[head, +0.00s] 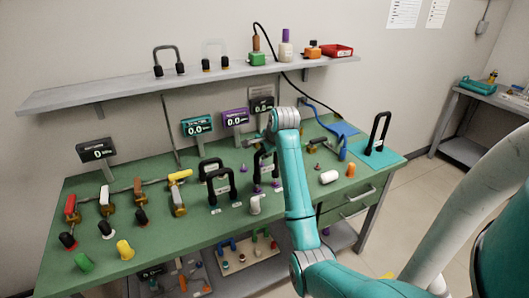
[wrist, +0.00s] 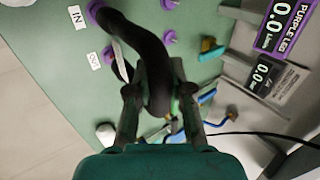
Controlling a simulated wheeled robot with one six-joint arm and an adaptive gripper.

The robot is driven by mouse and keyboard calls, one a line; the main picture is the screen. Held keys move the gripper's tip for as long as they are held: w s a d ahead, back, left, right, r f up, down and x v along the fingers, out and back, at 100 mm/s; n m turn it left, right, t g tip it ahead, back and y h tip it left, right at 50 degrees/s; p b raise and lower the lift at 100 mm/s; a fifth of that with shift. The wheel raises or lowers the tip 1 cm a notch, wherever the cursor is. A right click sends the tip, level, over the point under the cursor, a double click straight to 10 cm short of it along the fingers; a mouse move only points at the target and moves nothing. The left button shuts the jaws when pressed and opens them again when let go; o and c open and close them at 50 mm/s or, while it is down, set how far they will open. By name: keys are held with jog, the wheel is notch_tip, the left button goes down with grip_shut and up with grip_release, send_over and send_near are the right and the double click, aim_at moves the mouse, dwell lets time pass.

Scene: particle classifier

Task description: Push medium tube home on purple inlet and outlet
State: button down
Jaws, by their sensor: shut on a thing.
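The medium tube is a black bent tube (wrist: 135,38) in the wrist view. My gripper (wrist: 158,105) is shut on it, a finger on each side. One tube end reaches the upper left, at a purple fitting (wrist: 94,10) near the IN label (wrist: 76,17). I cannot tell whether that end is fully seated. Another purple fitting (wrist: 108,56) is near the OUT label (wrist: 93,61). The tube's other end is hidden by the gripper. In the head view a black tube (head: 265,165) stands beside my teal arm, near purple fittings (head: 257,188); my gripper is mostly hidden there.
More purple fittings (wrist: 169,37) lie to the right of the tube. The purple display (wrist: 279,28) reads 0.0. Black tubes (head: 221,186) stand left of my arm on the green bench. A black handle-shaped tube (head: 380,130) stands on a teal mat at right.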

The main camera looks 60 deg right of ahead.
jog(key=shift+f, duration=1.8)
jog(key=c, duration=1)
grip_release()
jog(key=shift+o, duration=0.2)
jog(key=shift+r, duration=0.15)
jog(key=v, duration=1.1)
jog(key=shift+s+r, duration=0.25)
jog(key=shift+r, duration=0.05)
jog(key=shift+a, duration=0.1)
